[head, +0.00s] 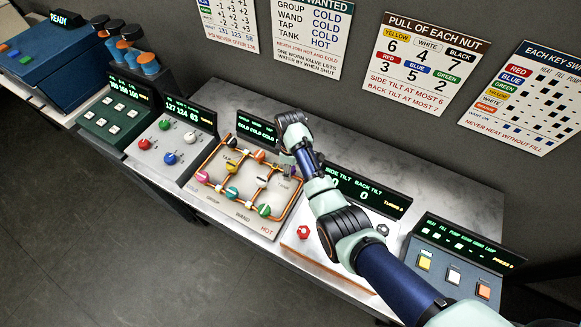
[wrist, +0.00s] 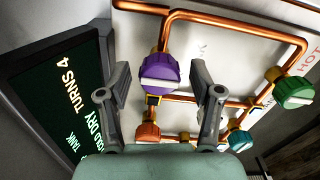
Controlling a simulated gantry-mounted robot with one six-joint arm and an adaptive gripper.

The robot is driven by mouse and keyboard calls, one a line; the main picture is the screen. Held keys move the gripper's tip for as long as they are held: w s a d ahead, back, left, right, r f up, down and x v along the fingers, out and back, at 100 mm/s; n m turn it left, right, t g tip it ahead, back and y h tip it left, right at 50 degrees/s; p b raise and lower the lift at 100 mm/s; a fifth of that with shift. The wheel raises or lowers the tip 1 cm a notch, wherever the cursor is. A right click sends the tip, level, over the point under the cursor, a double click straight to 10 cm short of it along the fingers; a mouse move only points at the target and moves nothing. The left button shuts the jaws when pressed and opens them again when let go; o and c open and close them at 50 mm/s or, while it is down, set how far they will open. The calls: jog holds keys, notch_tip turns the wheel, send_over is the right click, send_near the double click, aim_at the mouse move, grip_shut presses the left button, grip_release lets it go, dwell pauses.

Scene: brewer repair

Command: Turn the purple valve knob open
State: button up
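The purple valve knob (wrist: 160,73) sits on a copper pipe of the panel, in the upper middle of the wrist view. My gripper (wrist: 161,84) is open, with one finger on each side of the knob. Gaps show between the knob and both fingers, so nothing is gripped. In the head view my arm reaches across the back right of the valve panel (head: 278,223), and the purple knob cannot be clearly made out there.
An orange knob (wrist: 148,132), a teal knob (wrist: 240,140) and a green knob (wrist: 294,92) are close by on the pipes. A display (wrist: 62,95) reading TURNS 4 stands left of my gripper. The tilt panel (head: 330,262) lies under my arm.

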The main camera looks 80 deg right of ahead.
jog(key=c, duration=1)
jog(key=shift+p, duration=0.3)
jog(key=m+p, duration=0.1)
jog(key=m, duration=0.2)
jog(key=shift+r+p, duration=0.15)
jog(key=shift+p, duration=0.25)
jog(key=m+p, duration=0.2)
jog(key=m, duration=0.3)
jog(key=shift+m, duration=0.3)
jog(key=m+p, duration=0.1)
jog(key=m, duration=0.8)
jog(key=shift+w+p, duration=0.1)
jog(key=shift+p, duration=0.25)
jog(key=shift+m, duration=0.3)
